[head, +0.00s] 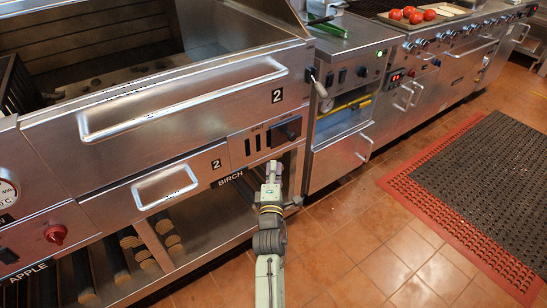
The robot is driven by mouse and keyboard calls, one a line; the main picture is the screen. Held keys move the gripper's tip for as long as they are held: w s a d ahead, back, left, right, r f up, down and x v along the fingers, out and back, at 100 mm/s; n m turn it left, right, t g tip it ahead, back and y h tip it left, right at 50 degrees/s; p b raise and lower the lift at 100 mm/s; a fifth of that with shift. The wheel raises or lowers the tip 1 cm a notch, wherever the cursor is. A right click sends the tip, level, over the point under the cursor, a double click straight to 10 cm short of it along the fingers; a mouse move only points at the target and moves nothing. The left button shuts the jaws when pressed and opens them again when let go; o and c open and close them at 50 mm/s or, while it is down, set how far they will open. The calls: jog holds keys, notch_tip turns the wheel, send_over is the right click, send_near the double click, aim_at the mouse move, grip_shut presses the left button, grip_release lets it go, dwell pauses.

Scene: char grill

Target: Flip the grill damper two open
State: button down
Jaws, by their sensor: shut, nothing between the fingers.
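The grill section marked 2 (277,96) is in the head view, with a small steel panel below its big-handled front. On that panel is a dark control (288,131), which looks like the damper, with a darker plate behind it and small dark slots (253,143) to its left. The damper's exact position is too small to tell. My gripper (272,167) is shut and empty, below and slightly left of the dark control, in front of the panel's lower edge near the BIRCH label (231,179). A small gap seems to lie between them; contact is not visible.
A long handle (180,105) and a smaller drawer handle (165,188) stick out left of my gripper. A lever (318,84) projects at the upper right. Logs (130,243) lie on the shelf below. Tiled floor (350,235) is free to the right, before a mat (480,180).

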jog(key=s, duration=0.3)
jog(key=shift+s+a+f, duration=0.1)
jog(key=shift+s, duration=0.2)
dwell(0.3)
